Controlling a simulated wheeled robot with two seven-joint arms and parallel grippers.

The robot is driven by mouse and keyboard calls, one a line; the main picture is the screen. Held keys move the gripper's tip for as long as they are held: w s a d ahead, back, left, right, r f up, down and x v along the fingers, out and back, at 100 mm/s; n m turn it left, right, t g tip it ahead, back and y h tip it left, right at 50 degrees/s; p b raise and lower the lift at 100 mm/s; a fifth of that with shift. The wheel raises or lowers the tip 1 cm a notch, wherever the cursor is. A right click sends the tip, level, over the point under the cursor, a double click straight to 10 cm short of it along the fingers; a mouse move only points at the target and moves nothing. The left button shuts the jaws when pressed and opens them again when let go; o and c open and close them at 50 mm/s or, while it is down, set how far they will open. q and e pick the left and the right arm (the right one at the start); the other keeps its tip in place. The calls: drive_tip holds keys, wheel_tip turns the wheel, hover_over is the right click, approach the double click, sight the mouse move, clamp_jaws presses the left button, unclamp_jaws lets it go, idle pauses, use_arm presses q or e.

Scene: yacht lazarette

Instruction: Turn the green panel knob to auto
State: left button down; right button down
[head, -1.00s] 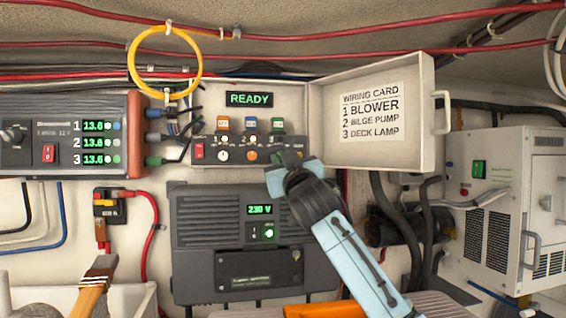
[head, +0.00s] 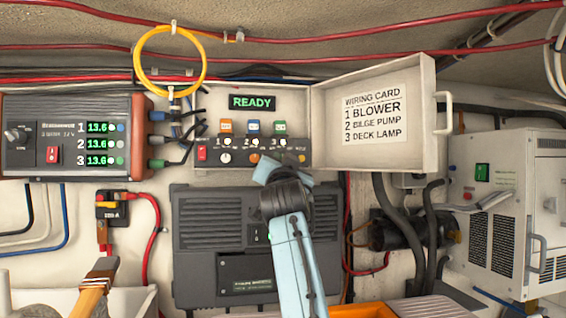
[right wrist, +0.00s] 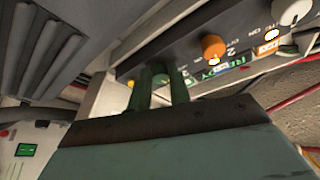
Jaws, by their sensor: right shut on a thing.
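The control panel (head: 210,158) is in the upper middle of the head view, inside an open white box with a green READY display (head: 252,102). It carries a white knob (head: 226,158) and an orange knob (head: 254,158). The orange knob also shows in the right wrist view (right wrist: 213,47). My right gripper (head: 270,170) covers the green knob's place in the head view. In the right wrist view my gripper's fingers (right wrist: 160,88) are shut around the green knob (right wrist: 158,69), which is mostly hidden between them. Its pointer and the auto mark cannot be read. My left gripper is not in view.
The open box lid (head: 420,150) with a wiring card is right of the panel. A grey inverter (head: 200,225) sits below, a red-framed unit (head: 60,165) at left, and a white cabinet (head: 500,220) at right. Red cables cross above.

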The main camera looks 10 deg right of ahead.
drive_tip(key=shift+m+h, duration=0.4)
drive_tip(key=shift+m, duration=0.4)
drive_tip(key=c, duration=1.3)
unclamp_jaws()
drive_tip(key=shift+s, duration=0.1)
drive_tip(key=b+v, duration=0.9)
drive_tip(key=v, duration=0.4)
drive_tip(key=shift+b, duration=0.4)
drive_tip(key=shift+s+r, duration=0.1)
